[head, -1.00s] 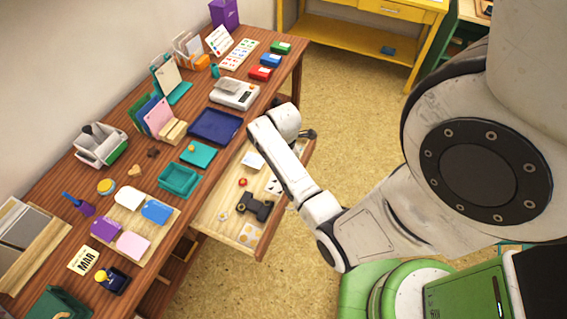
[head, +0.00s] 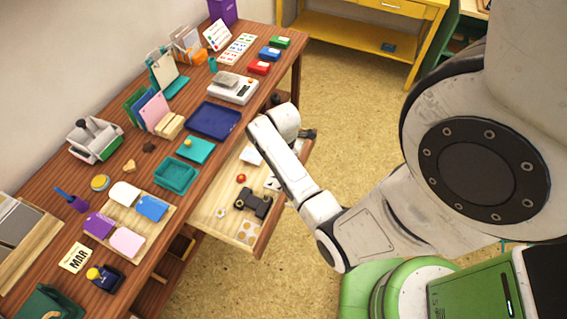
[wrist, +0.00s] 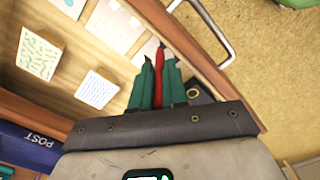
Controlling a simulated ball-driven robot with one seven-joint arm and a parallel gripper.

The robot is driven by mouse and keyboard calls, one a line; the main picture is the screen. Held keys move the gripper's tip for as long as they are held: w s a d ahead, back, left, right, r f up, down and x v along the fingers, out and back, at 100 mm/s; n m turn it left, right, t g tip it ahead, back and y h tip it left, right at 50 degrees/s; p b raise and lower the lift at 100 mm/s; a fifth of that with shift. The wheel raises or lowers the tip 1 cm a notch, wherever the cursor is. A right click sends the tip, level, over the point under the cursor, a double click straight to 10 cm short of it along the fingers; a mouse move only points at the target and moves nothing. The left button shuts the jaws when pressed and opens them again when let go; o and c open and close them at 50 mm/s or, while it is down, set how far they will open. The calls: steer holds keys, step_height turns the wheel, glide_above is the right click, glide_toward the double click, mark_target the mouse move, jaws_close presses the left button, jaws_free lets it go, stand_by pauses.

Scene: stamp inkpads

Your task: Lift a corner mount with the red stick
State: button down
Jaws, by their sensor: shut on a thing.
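In the wrist view my gripper (wrist: 155,84) has teal fingers shut around the red stick (wrist: 159,62). The stick lies between the fingers, its tip pointing away over the open drawer. In the head view my gripper (head: 308,134) is small and dark at the end of the arm, over the drawer's far end, and the stick cannot be made out there. Pale sheets with small squares (wrist: 120,28) lie in the drawer near the stick's tip. I cannot tell which item is a corner mount, or whether the tip touches anything.
The open drawer (head: 208,207) holds a black device (head: 254,203), a red item (head: 241,178) and patterned white blocks (wrist: 97,90). A metal handle (wrist: 212,38) is close to the fingers. The wooden desk (head: 165,215) is crowded; the floor is clear.

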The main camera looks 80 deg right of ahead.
steer(key=shift+f, duration=0.6)
stand_by(2.1)
steer(key=shift+r, duration=0.1)
step_height(320, 180, up, 5)
steer(key=p, duration=0.5)
steer(key=shift+r+p, duration=0.1)
steer(key=shift+p, duration=0.2)
steer(key=shift+r+p, duration=0.5)
steer(key=shift+r, duration=0.4)
